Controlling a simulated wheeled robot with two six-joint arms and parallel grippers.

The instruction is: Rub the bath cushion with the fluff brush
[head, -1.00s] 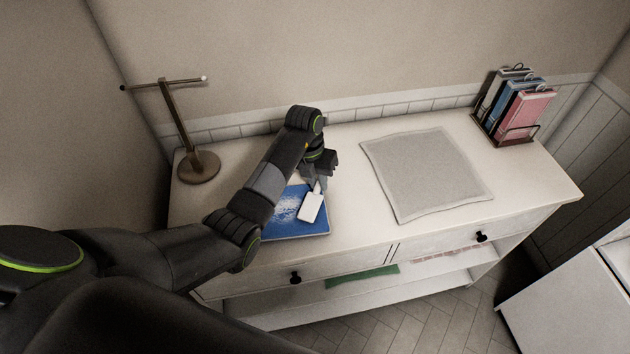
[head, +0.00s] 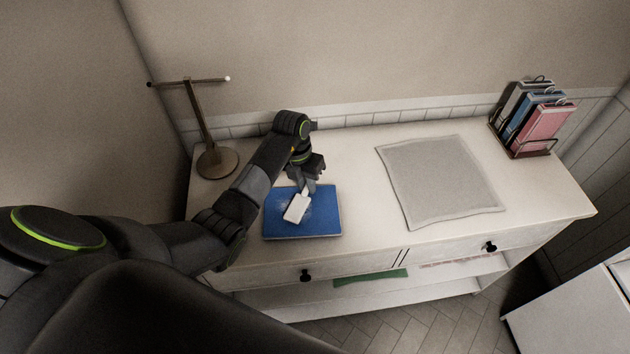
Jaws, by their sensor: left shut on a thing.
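The blue flat pad, which looks like the bath cushion (head: 325,222), lies on the white dresser top near its front left. A pale whitish patch shows on it around the brush. My left gripper (head: 307,188) is shut on the white fluff brush (head: 297,209), holding it by its upper end. The brush is tilted, over the left-middle part of the cushion. It looks at or very near the surface; I cannot tell whether it touches. The brush's underside is hidden. My right gripper is out of view.
A grey square mat (head: 440,180) lies right of the cushion on the dresser (head: 365,225). A brown T-shaped stand (head: 216,162) is at the back left. A rack with several folders (head: 535,120) is at the back right. The dresser top between cushion and mat is clear.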

